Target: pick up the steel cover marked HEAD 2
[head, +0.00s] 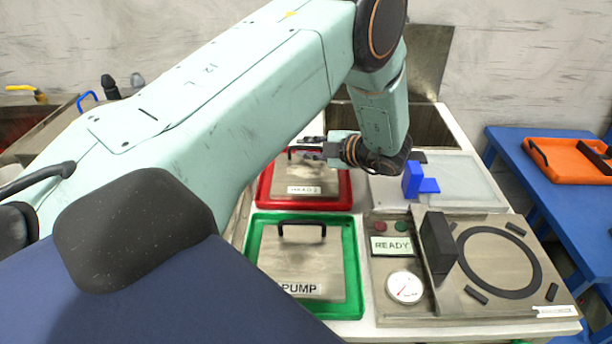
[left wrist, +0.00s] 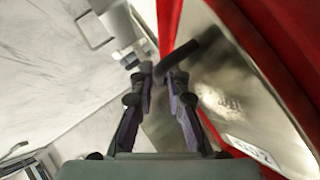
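The steel cover marked HEAD 2 (head: 318,178) lies in a red frame (head: 343,202) at the middle of the head view. Its label is small but seems to read HEAD 2. The cover also shows at the right of the left wrist view (left wrist: 235,90), with its dark bar handle (left wrist: 190,50). My left gripper (head: 312,151) is above the cover's far part, at the handle. In the left wrist view its fingers (left wrist: 160,73) stand apart, with the handle's near end at the tips. The far side of the handle is hidden. My right gripper is not in view.
A PUMP cover (head: 310,262) sits in a green frame in front. To the right are a READY panel with a gauge (head: 405,287), a ring fixture (head: 500,262) and a blue block (head: 412,180). A blue table (head: 570,205) holds an orange tray (head: 565,172).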

